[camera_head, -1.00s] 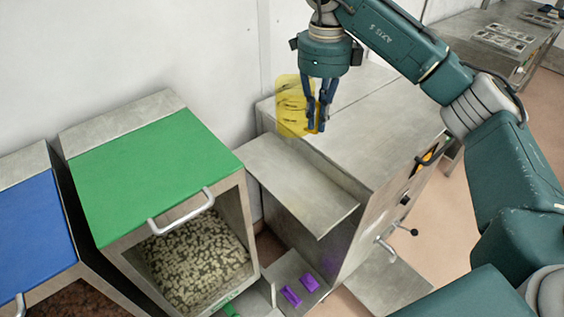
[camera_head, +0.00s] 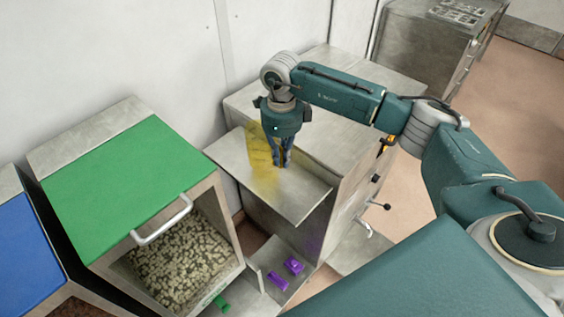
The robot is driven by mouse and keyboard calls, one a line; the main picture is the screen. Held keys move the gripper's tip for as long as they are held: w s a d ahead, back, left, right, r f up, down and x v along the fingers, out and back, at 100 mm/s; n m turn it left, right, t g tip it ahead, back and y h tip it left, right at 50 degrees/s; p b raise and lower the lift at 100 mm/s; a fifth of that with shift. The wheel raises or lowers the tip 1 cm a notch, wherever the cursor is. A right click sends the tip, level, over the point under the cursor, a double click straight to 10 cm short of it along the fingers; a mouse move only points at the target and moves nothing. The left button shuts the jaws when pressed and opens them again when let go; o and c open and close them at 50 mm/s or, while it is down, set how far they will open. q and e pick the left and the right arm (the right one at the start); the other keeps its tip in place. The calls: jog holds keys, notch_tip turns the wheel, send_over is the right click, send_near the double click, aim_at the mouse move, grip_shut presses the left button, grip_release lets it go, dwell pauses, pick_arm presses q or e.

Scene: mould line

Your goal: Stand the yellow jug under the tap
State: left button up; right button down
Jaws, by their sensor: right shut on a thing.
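The yellow jug (camera_head: 260,152) is see-through and roughly upright at the metal shelf that juts from the left of the steel machine. My right gripper (camera_head: 282,163) is shut on the jug's right side, fingers pointing down. I cannot tell whether the jug's base touches the shelf. On the machine's right-hand face are a lever with a dark knob (camera_head: 381,205) and a grey curved metal fitting (camera_head: 362,228); I cannot tell which, if either, is the tap. My left gripper is not in view.
The metal shelf (camera_head: 303,200) has bare room to the right of the jug. A green-lidded bin (camera_head: 120,180) of pale pellets and a blue-lidded bin (camera_head: 25,245) stand left. Purple pieces (camera_head: 293,266) lie in a low tray below. A steel cabinet (camera_head: 425,50) stands behind.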

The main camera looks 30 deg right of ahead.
jog(key=shift+f+p, duration=0.35)
jog(key=shift+f, duration=1.35)
jog(key=shift+f, duration=0.15)
jog(key=c, duration=1.8)
grip_release()
